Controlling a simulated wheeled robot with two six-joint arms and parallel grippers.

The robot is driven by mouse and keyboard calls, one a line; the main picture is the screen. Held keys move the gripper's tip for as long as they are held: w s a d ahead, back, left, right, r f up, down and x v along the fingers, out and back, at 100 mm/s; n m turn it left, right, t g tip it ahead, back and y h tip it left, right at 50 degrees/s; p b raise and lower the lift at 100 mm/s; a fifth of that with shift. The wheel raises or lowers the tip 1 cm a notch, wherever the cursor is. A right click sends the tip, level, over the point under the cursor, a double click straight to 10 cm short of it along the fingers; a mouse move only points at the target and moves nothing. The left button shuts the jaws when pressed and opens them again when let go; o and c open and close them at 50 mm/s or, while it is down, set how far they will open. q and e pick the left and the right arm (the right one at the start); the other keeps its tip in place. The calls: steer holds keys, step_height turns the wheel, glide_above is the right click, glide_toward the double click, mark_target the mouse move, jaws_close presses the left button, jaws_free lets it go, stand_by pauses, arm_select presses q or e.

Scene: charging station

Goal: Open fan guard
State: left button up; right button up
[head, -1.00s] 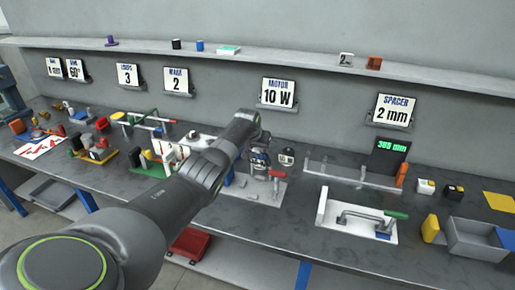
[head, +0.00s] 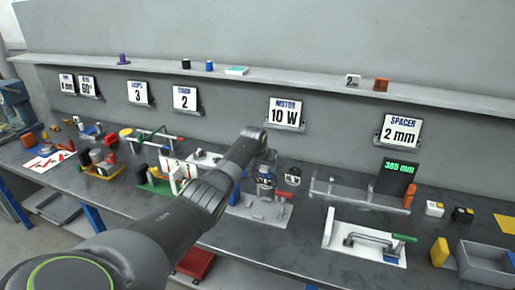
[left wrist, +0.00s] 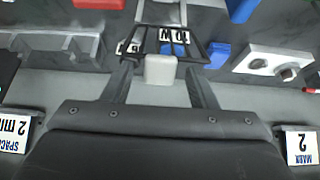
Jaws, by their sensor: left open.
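In the left wrist view, a dark barred frame that looks like the fan guard (left wrist: 188,44) lies just past my left gripper (left wrist: 163,72). A pale rounded block (left wrist: 160,70) sits between the two spread fingers; I cannot tell whether they touch it. A block marked 10 W (left wrist: 175,36) shows behind the bars. In the head view, my left gripper (head: 265,173) is down at the fixture below the motor sign, and the arm hides part of it. My right gripper is not in view.
The motor sign (head: 286,114) stands behind the gripper. A small W-marked block (head: 292,177) is close on its right. A white plate with a green-handled clamp (head: 370,240) stands further right. A white block with dark knobs (left wrist: 270,62) shows in the wrist view.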

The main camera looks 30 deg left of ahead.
arm_select(q)
steer(key=shift+v, duration=0.95)
steer(key=b+v, duration=0.2)
steer(key=v, duration=1.2)
steer(key=shift+s, duration=0.1)
